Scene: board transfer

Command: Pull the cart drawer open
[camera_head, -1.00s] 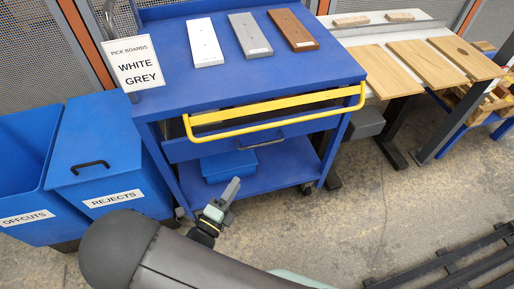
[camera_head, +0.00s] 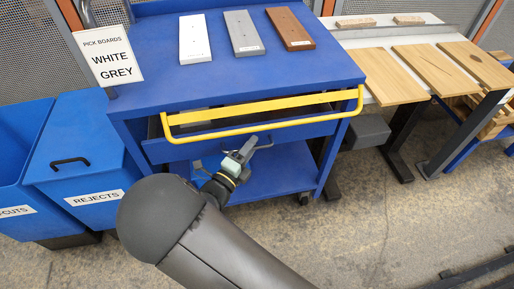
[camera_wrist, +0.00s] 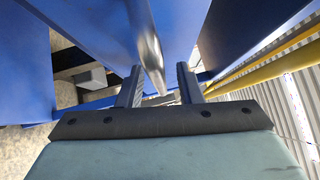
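The blue cart (camera_head: 140,75) stands in front of me. Its blue drawer front (camera_head: 300,131) sits under the yellow rail (camera_head: 262,104), with a dark gap above it; I cannot tell how far out the drawer is. The drawer's grey handle (camera_head: 268,144) is partly hidden by my gripper (camera_head: 246,147). In the wrist view, the metal handle bar (camera_wrist: 147,45) runs in between the two fingers of my gripper (camera_wrist: 158,82). The fingers are apart, on either side of the bar, and do not look closed on it.
White (camera_head: 195,38), grey (camera_head: 245,33) and brown (camera_head: 290,29) boards lie on the cart top beside a sign (camera_head: 112,56). The blue rejects bin (camera_head: 85,150) stands left. A table with wooden boards (camera_head: 435,69) stands right.

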